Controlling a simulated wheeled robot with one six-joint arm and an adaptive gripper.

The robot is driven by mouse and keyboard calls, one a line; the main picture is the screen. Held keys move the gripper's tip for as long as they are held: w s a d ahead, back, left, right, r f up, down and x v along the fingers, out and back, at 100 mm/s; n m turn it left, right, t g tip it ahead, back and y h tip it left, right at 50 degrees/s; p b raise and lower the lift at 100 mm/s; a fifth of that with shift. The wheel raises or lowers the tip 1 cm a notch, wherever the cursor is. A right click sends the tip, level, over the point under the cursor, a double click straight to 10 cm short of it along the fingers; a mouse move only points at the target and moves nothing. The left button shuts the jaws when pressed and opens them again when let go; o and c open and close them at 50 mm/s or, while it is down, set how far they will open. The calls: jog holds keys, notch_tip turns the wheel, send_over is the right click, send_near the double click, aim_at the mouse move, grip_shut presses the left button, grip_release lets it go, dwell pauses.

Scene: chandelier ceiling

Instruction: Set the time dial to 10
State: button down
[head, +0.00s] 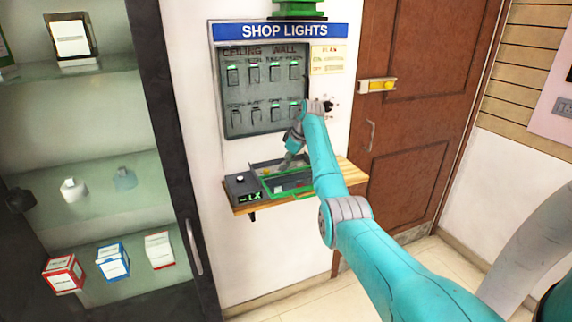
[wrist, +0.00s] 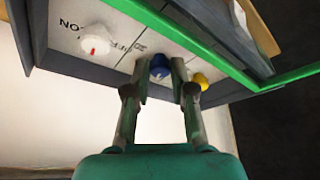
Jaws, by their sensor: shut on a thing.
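In the wrist view, my gripper (wrist: 160,78) has its two fingers closed around a blue knob (wrist: 160,67) on a pale panel with printed lettering. A white knob with a red mark (wrist: 95,40) is to the left, and a yellow knob (wrist: 201,80) is just right of the fingers. I cannot tell which knob is the time dial, as the lettering is partly hidden. In the head view, my gripper (head: 293,150) reaches down over the open box (head: 262,166) on the shelf. A dark control unit (head: 235,186) with a green display (head: 249,197) stands at its left; the reading is unclear.
The box's green-framed lid (head: 290,192) hangs open at the front. A wooden shelf (head: 348,175) supports the box, below the "SHOP LIGHTS" switch panel (head: 264,90). A glass cabinet (head: 186,200) stands left and a brown door (head: 420,90) right.

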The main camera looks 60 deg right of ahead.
jog(key=shift+d+n+y, duration=0.1)
jog(key=shift+n+y, duration=0.4)
jog(key=shift+n, duration=0.6)
jog(key=c, duration=1)
grip_release()
jog(key=v, duration=1.1)
jog(key=shift+w+d+r, duration=0.1)
jog(key=shift+r, duration=0.4)
